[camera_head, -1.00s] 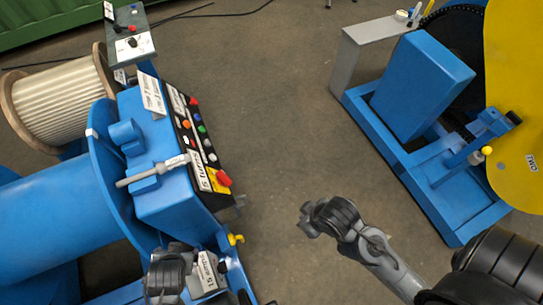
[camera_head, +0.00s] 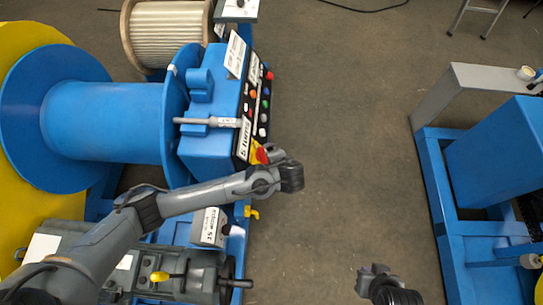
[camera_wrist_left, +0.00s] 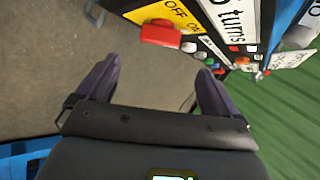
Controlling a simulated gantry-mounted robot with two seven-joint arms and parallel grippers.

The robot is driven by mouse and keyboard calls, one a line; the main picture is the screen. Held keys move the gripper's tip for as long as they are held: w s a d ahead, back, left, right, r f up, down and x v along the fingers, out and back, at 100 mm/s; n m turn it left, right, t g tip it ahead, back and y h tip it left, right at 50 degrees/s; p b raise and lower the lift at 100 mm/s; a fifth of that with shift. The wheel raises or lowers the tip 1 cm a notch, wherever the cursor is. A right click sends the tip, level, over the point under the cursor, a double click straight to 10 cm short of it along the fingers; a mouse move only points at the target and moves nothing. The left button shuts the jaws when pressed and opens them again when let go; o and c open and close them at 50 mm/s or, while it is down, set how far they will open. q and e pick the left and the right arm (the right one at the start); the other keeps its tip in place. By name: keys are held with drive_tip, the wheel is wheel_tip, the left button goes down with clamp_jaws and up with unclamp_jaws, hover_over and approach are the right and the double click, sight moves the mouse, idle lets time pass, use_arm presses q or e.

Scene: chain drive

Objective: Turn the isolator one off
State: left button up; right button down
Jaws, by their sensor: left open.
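A red switch handle (camera_wrist_left: 160,35) sits on a yellow plate marked OFF and ON at the near end of a black control panel in the left wrist view. I cannot read whether this is isolator one. In the head view the handle (camera_head: 260,156) shows beside my left gripper (camera_head: 284,160), which partly covers that area. In the left wrist view my left gripper (camera_wrist_left: 155,78) is open and empty, its fingers apart, with the handle beyond them. My right gripper (camera_head: 376,275) is at the bottom of the head view, away from the panel; its jaws are unclear.
Several coloured buttons (camera_head: 265,105) line the panel on the blue machine (camera_head: 205,150). A grey rod (camera_head: 208,121) lies across its top. A yellow lever (camera_head: 252,212) and a grey box (camera_head: 210,228) are below. Another blue frame (camera_head: 440,210) stands right. Open floor lies between.

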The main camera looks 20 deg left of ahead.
sight(263, 155)
use_arm(q)
drive_tip(key=b+x, duration=0.6)
drive_tip(key=x, duration=0.1)
drive_tip(key=shift+f, duration=0.3)
drive_tip(key=shift+b+x, duration=0.95)
drive_tip(key=shift+b, duration=0.05)
drive_tip(key=shift+w+a+r, duration=0.1)
drive_tip(key=shift+a, duration=0.05)
drive_tip(key=c, duration=1)
